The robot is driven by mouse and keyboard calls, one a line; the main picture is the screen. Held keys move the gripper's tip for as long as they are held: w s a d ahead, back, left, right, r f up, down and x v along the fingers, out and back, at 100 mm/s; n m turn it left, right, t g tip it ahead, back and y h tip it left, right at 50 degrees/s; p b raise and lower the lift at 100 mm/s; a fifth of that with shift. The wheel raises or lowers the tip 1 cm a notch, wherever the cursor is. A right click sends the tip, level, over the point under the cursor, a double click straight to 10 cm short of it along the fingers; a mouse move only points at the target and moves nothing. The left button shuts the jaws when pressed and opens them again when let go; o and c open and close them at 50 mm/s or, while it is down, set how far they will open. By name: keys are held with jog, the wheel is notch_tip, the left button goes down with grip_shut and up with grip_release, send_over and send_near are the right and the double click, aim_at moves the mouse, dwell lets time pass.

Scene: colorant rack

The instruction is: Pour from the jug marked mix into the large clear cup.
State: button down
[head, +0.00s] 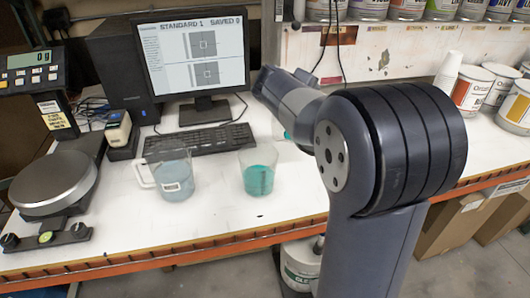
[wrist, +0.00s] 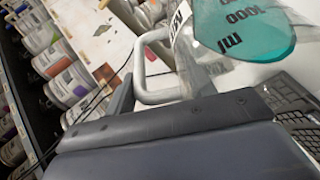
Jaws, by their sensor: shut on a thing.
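My gripper (wrist: 128,104) is shut on the handle of a clear jug (wrist: 152,52) in the wrist view. This jug has a partly cut-off label, "1000 ml" marking and teal liquid, and it looks tilted in this view. In the head view only a small teal part of it (head: 282,131) shows behind my arm, and my fingers are hidden. A clear cup (head: 258,172) with teal liquid stands upright on the white bench, in front of the keyboard. To its left stands another clear jug (head: 170,174) with a handle, pale blue liquid and an unreadable label.
A keyboard (head: 198,139) and monitor (head: 195,60) are behind the cup. A round-plate scale (head: 55,183) stands at the left. Paint cans (head: 472,92) and stacked white cups (head: 447,70) are at the right. The bench's orange front edge (head: 150,262) is near.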

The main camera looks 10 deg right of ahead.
jog(key=shift+s+a+r+t+h+b, duration=0.15)
jog(key=shift+a+r+t+h+b, duration=0.15)
jog(key=shift+a+r+h+b, duration=0.6)
dwell(1.7)
